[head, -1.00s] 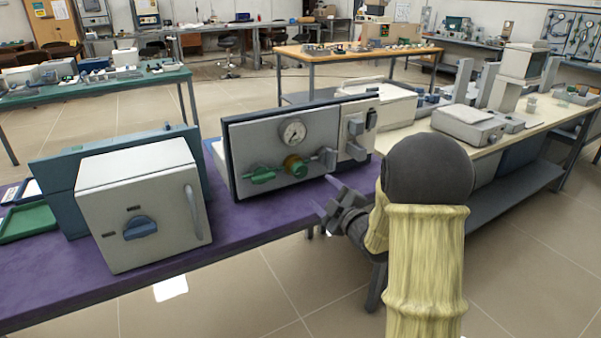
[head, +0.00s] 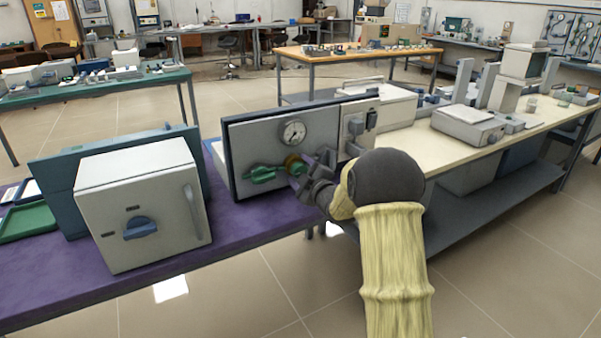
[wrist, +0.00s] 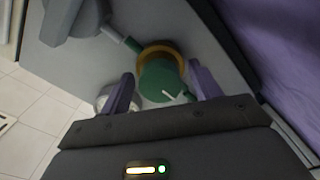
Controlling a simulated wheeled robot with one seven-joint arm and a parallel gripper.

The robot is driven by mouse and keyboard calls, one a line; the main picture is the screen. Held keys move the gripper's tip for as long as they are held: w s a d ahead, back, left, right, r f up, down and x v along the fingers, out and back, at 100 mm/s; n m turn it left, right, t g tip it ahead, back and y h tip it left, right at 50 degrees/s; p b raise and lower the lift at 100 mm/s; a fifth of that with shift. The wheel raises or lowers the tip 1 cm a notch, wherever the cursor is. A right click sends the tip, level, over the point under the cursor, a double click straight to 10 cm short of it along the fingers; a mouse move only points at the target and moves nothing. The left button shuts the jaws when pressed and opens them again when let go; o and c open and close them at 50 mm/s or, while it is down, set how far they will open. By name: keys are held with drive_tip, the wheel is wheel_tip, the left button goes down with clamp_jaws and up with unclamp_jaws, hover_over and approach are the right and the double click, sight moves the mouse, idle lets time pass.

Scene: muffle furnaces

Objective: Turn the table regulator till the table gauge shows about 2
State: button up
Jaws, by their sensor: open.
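The table regulator, a green knob with a brass ring (head: 293,161), is on the front of the grey panel (head: 255,147), below the round white table gauge (head: 294,132). The gauge's dark needle shows, but its numbers are too small to read. My gripper (head: 309,169) is open at the knob, its fingers partly covering that area in the head view. In the wrist view the green knob (wrist: 158,80) lies between the two spread purple fingers of my gripper (wrist: 163,88). I cannot tell whether either finger touches it. The gauge (wrist: 103,99) is partly hidden behind the left finger.
A green lever valve (head: 262,174) sits left of the regulator on the same panel. A grey switch box (head: 357,130) is on its right. A white furnace (head: 145,205) stands at the left on the purple table (head: 235,238). The floor in front is clear.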

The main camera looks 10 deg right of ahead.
drive_tip(key=c, duration=1)
drive_tip(key=shift+m, duration=0.4)
drive_tip(key=m+p, duration=0.1)
drive_tip(key=m, duration=0.2)
drive_tip(key=m+p, duration=0.1)
drive_tip(key=m, duration=0.3)
drive_tip(key=m+p, duration=0.2)
drive_tip(key=m, duration=0.2)
drive_tip(key=shift+m, duration=0.3)
drive_tip(key=shift+f+m+p, duration=0.15)
drive_tip(key=shift+m+p, duration=0.55)
drive_tip(key=shift+m, duration=1.1)
